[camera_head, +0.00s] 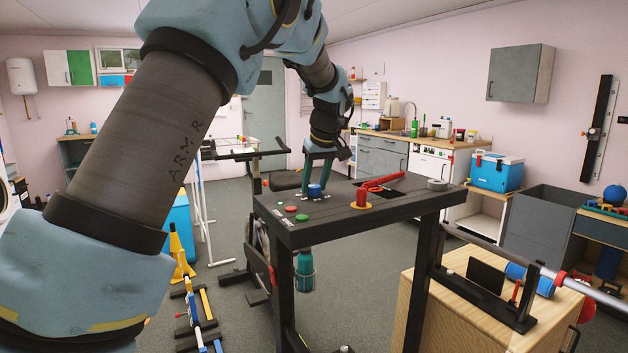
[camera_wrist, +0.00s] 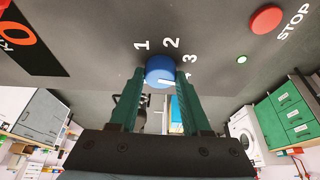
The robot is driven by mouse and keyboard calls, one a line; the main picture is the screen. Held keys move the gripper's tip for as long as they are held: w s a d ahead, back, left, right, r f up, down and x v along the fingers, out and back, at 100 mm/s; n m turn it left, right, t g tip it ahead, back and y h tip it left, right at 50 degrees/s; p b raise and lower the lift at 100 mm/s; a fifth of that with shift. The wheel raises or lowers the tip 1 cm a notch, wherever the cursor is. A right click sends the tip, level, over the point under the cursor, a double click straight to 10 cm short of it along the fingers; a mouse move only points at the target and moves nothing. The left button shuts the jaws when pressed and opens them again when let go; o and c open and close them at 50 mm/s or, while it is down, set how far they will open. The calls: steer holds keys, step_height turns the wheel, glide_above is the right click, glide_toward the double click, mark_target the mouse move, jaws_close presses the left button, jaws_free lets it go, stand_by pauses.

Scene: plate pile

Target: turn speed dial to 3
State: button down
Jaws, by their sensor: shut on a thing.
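The speed dial (camera_head: 314,190) is a blue knob on the dark panel top, near its left end. In the wrist view the dial (camera_wrist: 160,68) has white numbers 1, 2 and 3 beside it, and a partly hidden mark after the 3. A pale line shows on the dial's near side, towards the right; the exact number it points at is hard to tell. My gripper (camera_head: 317,177) reaches down from above. Its green fingers (camera_wrist: 158,80) stand on both sides of the dial and are shut on it.
A red lever (camera_head: 382,181) lies on the panel's right half in the head view. A blue cooler (camera_head: 497,173) stands farther right.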

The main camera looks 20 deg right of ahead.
steer(key=n+p, duration=0.1)
steer(key=n+y, duration=0.1)
steer(key=n, duration=0.1)
steer(key=shift+d+r+n+p, duration=0.15)
steer(key=shift+n+p, duration=0.15)
steer(key=shift+p, duration=0.1)
steer(key=shift+n+g+y+p, duration=0.5)
steer(key=shift+n+y+p, duration=0.45)
steer(key=shift+n, duration=0.85)
steer(key=shift+c, duration=1.8)
jaws_free()
steer(key=b+v, duration=0.1)
steer(key=v, duration=0.9)
steer(key=shift+r, duration=0.25)
